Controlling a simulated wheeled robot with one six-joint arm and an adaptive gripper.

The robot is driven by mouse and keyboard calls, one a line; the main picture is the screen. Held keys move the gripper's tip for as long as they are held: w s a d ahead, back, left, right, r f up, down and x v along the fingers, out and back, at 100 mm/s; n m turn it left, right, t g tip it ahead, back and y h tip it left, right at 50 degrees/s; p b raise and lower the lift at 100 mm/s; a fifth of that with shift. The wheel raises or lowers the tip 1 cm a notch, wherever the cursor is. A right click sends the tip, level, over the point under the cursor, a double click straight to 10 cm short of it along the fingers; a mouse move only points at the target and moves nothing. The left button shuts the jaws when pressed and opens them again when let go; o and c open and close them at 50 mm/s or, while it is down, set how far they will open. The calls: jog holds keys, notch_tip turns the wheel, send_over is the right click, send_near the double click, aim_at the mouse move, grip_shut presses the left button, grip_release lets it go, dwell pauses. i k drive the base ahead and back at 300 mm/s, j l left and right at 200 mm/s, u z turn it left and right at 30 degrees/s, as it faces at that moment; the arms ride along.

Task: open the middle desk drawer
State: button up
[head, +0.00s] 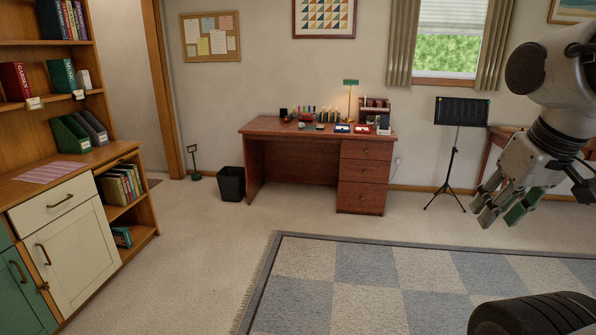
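The wooden desk (290,134) stands against the back wall, with a stack of three drawers on its right side. The middle drawer (363,171) looks shut, its front flush with the drawers above and below. It has a small, dark knob or pull, too small to make out well. My gripper (503,213) hangs at the right of the view, pointing down, much nearer to me than the desk and far from the drawer. Its grey fingers look spread apart, with a green part on the right one. I see nothing clearly held between them.
A blue-grey checkered rug (400,285) lies in front of the desk. A black music stand (461,112) stands right of the desk, and a dark bin (231,184) left of it. A shelf unit with a cream cabinet (65,240) fills the left. Carpet before the drawers is clear.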

aim_at(359, 170)
jog(key=i, duration=2.2)
jog(key=i+z, duration=0.15)
jog(key=i, duration=0.4)
jog(key=i+j+z, duration=0.1)
jog(key=i, duration=0.45)
jog(key=i+j+z, duration=0.15)
jog(key=i, duration=0.4)
jog(key=i+j+z, duration=0.1)
jog(key=i+j, duration=0.2)
jog(key=i, duration=0.25)
